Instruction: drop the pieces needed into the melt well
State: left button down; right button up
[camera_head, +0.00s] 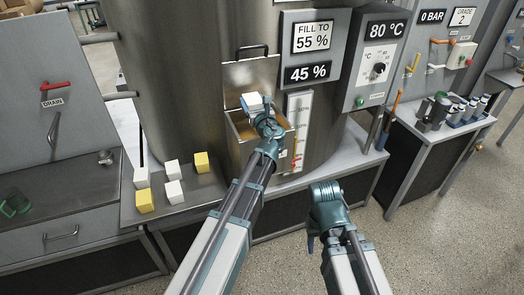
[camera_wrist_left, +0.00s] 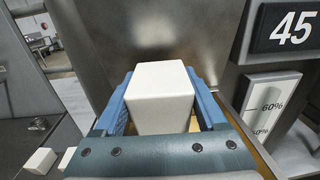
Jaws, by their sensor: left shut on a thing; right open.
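My left gripper (camera_head: 262,112) is shut on a white block (camera_head: 252,102) and holds it over the open melt well (camera_head: 238,132), a box-like opening with its lid raised on the big steel tank. In the left wrist view the white block (camera_wrist_left: 160,95) sits between the blue fingers. White blocks (camera_head: 172,168) and yellow blocks (camera_head: 202,162) stand on the steel side tray (camera_head: 200,192) to the left. My right gripper (camera_head: 318,240) is open and empty over the floor at lower right. The inside of the well is mostly hidden by my left gripper.
A sign reads "FILL TO 55 %", and the display (camera_head: 307,73) below it reads 45 %. A level gauge (camera_head: 298,125) is right of the well. An 80 °C panel (camera_head: 378,60) stands further right.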

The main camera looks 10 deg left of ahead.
pick_arm(q)
grip_release()
jog(key=shift+s, duration=0.1)
jog(key=v, duration=1.3)
jog(key=shift+s+d, duration=0.15)
jog(key=shift+s, duration=0.1)
jog(key=s+f+n+g+h, duration=0.2)
jog(key=s+f+n+g, duration=0.8)
jog(key=f+n, duration=0.55)
jog(key=s+d+f+n+g+h, duration=0.2)
jog(key=s+d+f+n+h, duration=0.1)
jog(key=s+d+n, duration=0.2)
jog(key=s+d+f+n+g+h, duration=0.3)
jog(key=s+d+n, duration=0.1)
jog(key=s, duration=0.5)
jog(key=shift+s+d+f+n+g, duration=0.2)
jog(key=shift+s+d+n+g, duration=0.15)
jog(key=shift+n, duration=0.4)
